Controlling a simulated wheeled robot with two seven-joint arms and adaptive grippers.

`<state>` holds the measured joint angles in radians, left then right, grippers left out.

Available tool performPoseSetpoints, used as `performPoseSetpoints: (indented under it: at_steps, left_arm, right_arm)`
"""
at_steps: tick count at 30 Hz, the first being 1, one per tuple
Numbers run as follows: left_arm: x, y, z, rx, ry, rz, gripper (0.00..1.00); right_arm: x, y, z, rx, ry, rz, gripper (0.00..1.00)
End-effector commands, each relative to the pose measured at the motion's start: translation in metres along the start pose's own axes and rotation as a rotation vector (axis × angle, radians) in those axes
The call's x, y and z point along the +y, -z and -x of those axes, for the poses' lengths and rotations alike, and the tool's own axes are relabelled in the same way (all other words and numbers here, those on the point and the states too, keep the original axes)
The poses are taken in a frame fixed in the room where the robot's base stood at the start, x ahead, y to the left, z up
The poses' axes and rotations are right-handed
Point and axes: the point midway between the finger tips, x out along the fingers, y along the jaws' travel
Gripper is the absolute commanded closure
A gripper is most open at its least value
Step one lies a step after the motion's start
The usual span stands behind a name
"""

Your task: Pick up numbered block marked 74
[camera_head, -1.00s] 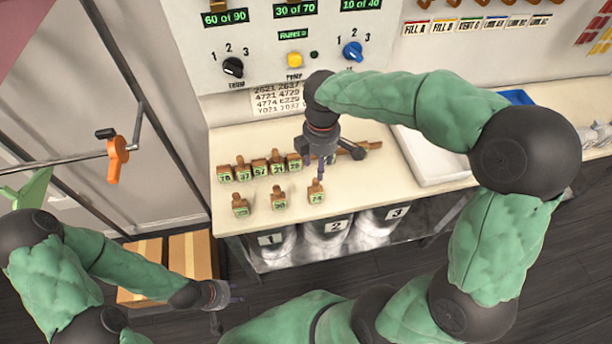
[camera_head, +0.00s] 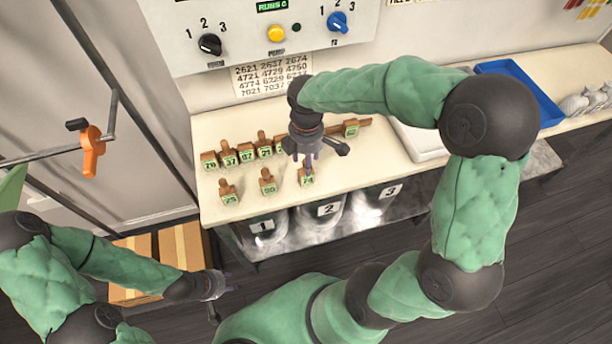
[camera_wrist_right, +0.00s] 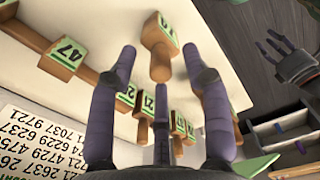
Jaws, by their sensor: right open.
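The block marked 74 (camera_head: 306,180) stands in the front row on the cream counter, a wooden block with a green number label and a knob handle. In the right wrist view, a block (camera_wrist_right: 160,62) with a partly readable label, apparently the same one, lies just ahead between my spread fingers. My right gripper (camera_head: 308,162) points down, open and empty, just behind and above block 74; its purple fingers (camera_wrist_right: 158,66) show apart. My left gripper (camera_head: 226,288) is low at the left, away from the counter, with fingers spread and empty; it also shows in the right wrist view (camera_wrist_right: 283,55).
Blocks 25 (camera_head: 229,192) and 20 (camera_head: 268,182) stand left of block 74. A back row of several numbered blocks (camera_head: 247,153) runs behind, with block 47 (camera_wrist_right: 65,52) at its end. A white tray (camera_head: 425,142) lies right. Numbered bins (camera_head: 327,215) stand below the counter.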

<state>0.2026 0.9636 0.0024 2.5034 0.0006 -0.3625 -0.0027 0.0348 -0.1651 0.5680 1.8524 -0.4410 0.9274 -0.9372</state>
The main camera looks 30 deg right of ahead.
Motion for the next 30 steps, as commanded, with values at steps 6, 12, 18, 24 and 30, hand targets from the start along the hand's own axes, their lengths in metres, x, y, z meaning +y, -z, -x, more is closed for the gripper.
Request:
performPoseSetpoints:
  at_steps: [6, 12, 18, 24, 30]
  left_arm:
    - [-0.0032, 0.0003, -0.0090, 0.000, 0.000, 0.000, 0.60]
    - [-0.0028, 0.0003, -0.0079, 0.000, 0.000, 0.000, 0.60]
    - [-0.0028, 0.0004, -0.0079, 0.000, 0.000, 0.000, 0.60]
    - [-0.0028, 0.0003, -0.0080, 0.000, 0.000, 0.000, 0.60]
    - [-0.0023, 0.0002, -0.0064, 0.000, 0.000, 0.000, 0.60]
  right_arm:
    - [0.0001, 0.0002, -0.0204, 0.001, 0.000, 0.000, 0.51]
    - [0.0002, 0.0002, -0.0189, 0.001, 0.000, 0.000, 0.60]
    - [0.0001, 0.0002, -0.0189, 0.001, 0.000, 0.000, 1.00]
    - [0.0001, 0.0002, -0.0189, 0.001, 0.000, 0.000, 1.00]
    - [0.0004, 0.0002, -0.0150, 0.001, -0.001, 0.000, 1.00]
